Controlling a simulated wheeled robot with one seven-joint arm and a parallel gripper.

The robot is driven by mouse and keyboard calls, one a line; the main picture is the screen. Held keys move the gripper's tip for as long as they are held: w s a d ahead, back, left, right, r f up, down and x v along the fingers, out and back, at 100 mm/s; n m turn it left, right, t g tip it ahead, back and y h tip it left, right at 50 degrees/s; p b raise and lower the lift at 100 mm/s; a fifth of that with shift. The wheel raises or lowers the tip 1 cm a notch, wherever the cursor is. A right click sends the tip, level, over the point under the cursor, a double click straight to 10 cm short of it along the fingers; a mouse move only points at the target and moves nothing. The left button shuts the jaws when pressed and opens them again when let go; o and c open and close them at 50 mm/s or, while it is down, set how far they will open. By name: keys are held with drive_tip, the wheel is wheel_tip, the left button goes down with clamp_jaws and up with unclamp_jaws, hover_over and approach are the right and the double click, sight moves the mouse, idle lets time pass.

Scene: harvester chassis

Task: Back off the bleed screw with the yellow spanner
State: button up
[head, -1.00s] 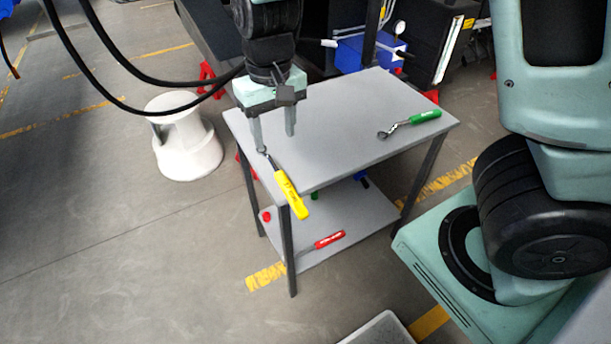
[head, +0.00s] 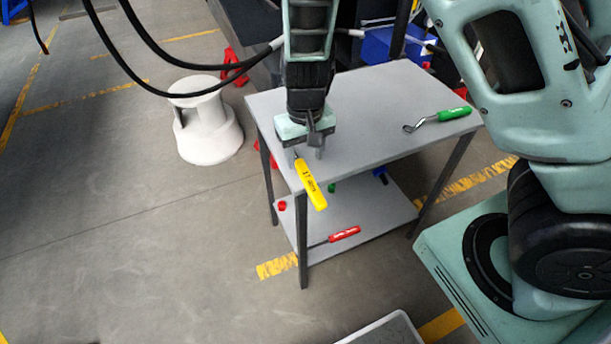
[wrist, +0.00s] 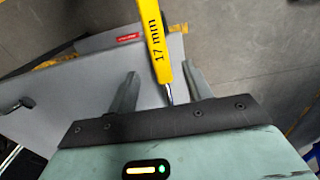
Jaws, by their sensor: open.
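The yellow spanner (head: 313,188) lies on the grey table at its near left corner, with its handle sticking out past the edge. Its handle reads "17 mm" in the wrist view (wrist: 155,42). My gripper (head: 307,156) points down over the spanner's metal end, low over the tabletop. In the wrist view my gripper (wrist: 160,70) is open, with one finger on each side of the spanner and gaps between. The spanner's head is hidden under the gripper. I cannot make out the bleed screw in either view.
A green-handled spanner (head: 440,118) lies at the table's right. A red-handled tool (head: 344,234) lies on the lower shelf (head: 375,215). The grey table (head: 370,115) is clear in its middle. A white step stool (head: 205,130) stands left. Black hoses (head: 150,88) hang at upper left.

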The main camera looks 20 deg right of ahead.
sight(305, 172)
wheel_tip(305, 172, down, 5)
drive_tip(key=shift+r, duration=0.1)
clamp_jaws()
idle(0.3)
wheel_tip(305, 172, up, 10)
drive_tip(key=p, duration=0.1)
idle(0.3)
drive_tip(key=c, duration=0.7)
unclamp_jaws()
drive_tip(key=shift+c, duration=0.2)
clamp_jaws()
